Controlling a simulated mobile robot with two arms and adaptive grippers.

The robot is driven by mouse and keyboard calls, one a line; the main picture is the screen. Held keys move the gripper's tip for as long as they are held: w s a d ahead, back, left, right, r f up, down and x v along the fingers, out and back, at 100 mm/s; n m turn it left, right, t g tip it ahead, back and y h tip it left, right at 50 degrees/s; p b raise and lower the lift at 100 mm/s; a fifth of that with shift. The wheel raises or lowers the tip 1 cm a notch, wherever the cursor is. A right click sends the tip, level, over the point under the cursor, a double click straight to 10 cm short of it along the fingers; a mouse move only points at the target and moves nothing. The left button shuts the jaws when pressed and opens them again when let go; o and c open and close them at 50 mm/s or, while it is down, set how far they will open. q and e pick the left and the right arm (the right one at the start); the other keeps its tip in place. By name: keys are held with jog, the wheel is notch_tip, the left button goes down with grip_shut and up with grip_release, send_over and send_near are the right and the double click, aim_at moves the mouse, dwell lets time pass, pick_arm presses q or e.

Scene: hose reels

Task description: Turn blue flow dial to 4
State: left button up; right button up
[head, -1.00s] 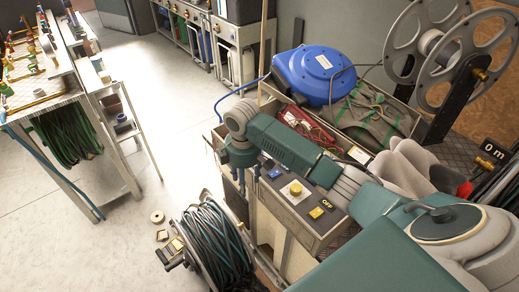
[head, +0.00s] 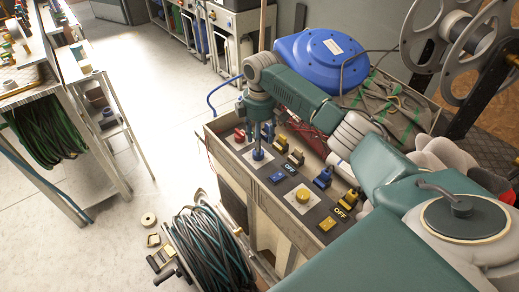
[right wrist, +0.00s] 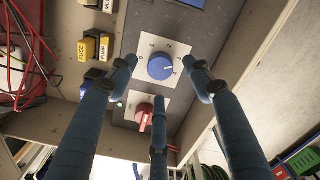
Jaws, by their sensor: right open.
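The blue flow dial (head: 258,155) sits on a white plate on the control panel; it also shows in the right wrist view (right wrist: 160,67). My left gripper is not in view.
A red dial (right wrist: 145,117) is close beside the blue one. A yellow dial (head: 303,196), blue switches (head: 277,177) and an OFF switch (head: 348,199) share the panel. A blue hose reel (head: 318,58) stands behind. A green-black hose coil (head: 208,250) is in front.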

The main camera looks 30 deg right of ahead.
notch_tip(320, 180, down, 3)
jog(key=shift+f, duration=0.15)
jog(key=shift+w+d+f, duration=0.1)
jog(key=shift+f, duration=0.75)
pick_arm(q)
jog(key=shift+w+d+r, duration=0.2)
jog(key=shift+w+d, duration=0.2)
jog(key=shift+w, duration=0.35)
pick_arm(e)
jog(key=shift+f, duration=0.1)
jog(key=c, duration=1.1)
